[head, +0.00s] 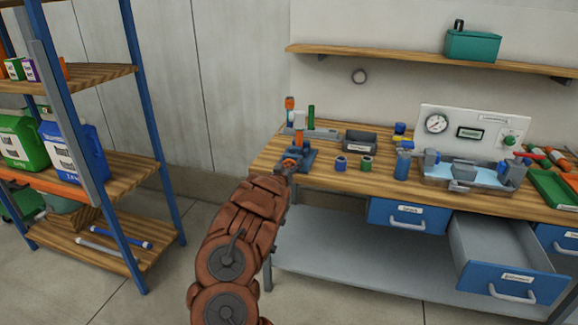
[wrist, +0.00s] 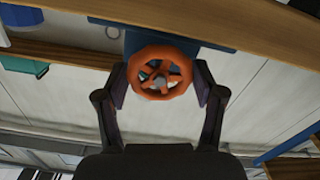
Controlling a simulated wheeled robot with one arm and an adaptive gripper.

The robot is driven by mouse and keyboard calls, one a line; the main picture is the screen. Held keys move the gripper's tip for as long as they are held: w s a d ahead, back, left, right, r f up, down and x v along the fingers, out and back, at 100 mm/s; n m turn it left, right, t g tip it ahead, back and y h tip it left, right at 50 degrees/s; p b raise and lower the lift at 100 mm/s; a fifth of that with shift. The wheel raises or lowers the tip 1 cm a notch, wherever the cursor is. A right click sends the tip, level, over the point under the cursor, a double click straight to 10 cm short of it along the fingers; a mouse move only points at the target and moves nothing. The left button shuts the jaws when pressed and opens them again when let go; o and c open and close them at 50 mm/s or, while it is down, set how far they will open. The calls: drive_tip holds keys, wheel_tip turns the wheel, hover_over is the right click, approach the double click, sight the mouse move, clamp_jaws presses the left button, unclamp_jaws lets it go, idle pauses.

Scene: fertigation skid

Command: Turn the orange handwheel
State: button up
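The orange handwheel (wrist: 160,73) is centred between my two fingers in the wrist view, its spokes facing the camera. It is mounted on a blue body (wrist: 185,42). My gripper (wrist: 160,85) is open, with one finger on each side of the rim. The fingers are very near the rim; I cannot tell if either touches it. In the head view the handwheel (head: 291,163) shows small at the workbench's left front, on a blue fixture (head: 303,157). My gripper (head: 287,172) is right in front of it, partly hidden by my arm.
The workbench (head: 330,180) holds a grey bin (head: 360,141), small blue and green cups, and a gauge panel (head: 465,127). A drawer (head: 510,270) stands open at the right. A shelf rack (head: 120,185) stands at the left. Bare floor lies between.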

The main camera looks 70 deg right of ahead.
drive_tip(key=c, duration=0.7)
drive_tip(key=m+b, duration=0.1)
drive_tip(key=b, duration=0.1)
drive_tip(key=m+b, duration=0.1)
drive_tip(key=b, duration=0.1)
drive_tip(key=shift+f, duration=0.3)
drive_tip(key=m+b, duration=0.2)
drive_tip(key=b, duration=0.2)
drive_tip(key=shift+s+m, duration=0.1)
drive_tip(key=shift+m, duration=0.3)
drive_tip(key=shift+r+m+b, duration=0.25)
drive_tip(key=shift+m+b, duration=0.15)
drive_tip(key=o, duration=1.2)
drive_tip(key=shift+a, duration=0.1)
